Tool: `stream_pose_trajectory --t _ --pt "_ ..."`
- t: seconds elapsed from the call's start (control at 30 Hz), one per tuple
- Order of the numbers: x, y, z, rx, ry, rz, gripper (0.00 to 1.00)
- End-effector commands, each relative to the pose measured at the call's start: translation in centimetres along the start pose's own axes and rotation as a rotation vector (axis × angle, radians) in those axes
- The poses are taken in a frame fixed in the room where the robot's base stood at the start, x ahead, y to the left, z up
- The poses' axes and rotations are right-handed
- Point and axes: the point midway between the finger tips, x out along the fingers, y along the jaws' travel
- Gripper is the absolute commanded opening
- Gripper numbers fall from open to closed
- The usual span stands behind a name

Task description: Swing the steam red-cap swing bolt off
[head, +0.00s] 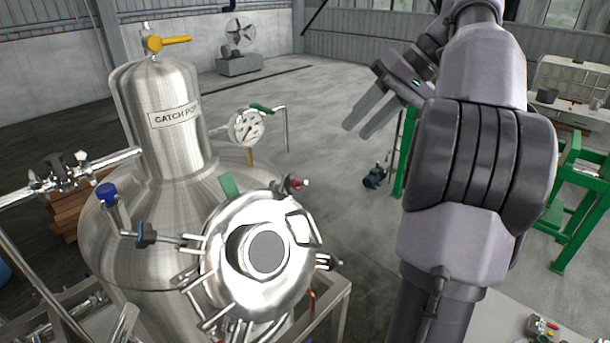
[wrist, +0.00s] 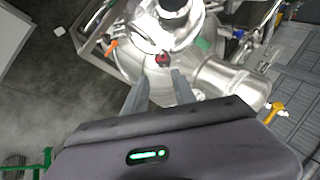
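A red-cap swing bolt (head: 297,184) stands at the upper right rim of the round steel lid (head: 225,275) on the tank. I cannot read a steam label on it. In the wrist view its red cap (wrist: 162,59) lies just beyond the fingertips, roughly in line with the gap between them. My gripper (head: 356,131) is open and empty, in the air above and to the right of the bolt in the head view. The wrist view shows its two fingers (wrist: 160,78) apart, touching nothing that I can see.
A green tab (head: 229,186) and a dark-capped bolt (head: 325,262) are near the red cap on the lid. The catch pot (head: 165,125), a pressure gauge (head: 246,128) and a blue cap (head: 106,193) stand to the left. Open floor (head: 340,190) lies right of the tank.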

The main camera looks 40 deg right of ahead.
Motion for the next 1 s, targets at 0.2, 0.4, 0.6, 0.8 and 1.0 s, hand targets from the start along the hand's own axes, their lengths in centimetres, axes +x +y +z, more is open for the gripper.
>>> stream_pose_trajectory --t 0.2,0.4,0.6,0.8,1.0 --pt "0.2 -2.5 0.5 -0.267 -0.019 0.163 0.32" --pt "6.2 -1.4 0.6 -0.263 -0.019 0.159 0.32" --pt "11.8 -0.6 0.5 -0.260 -0.018 0.157 0.32" --pt "14.9 -0.2 0.3 -0.258 -0.016 0.157 0.32" --pt "15.7 -0.1 0.3 -0.257 -0.015 0.159 0.32"
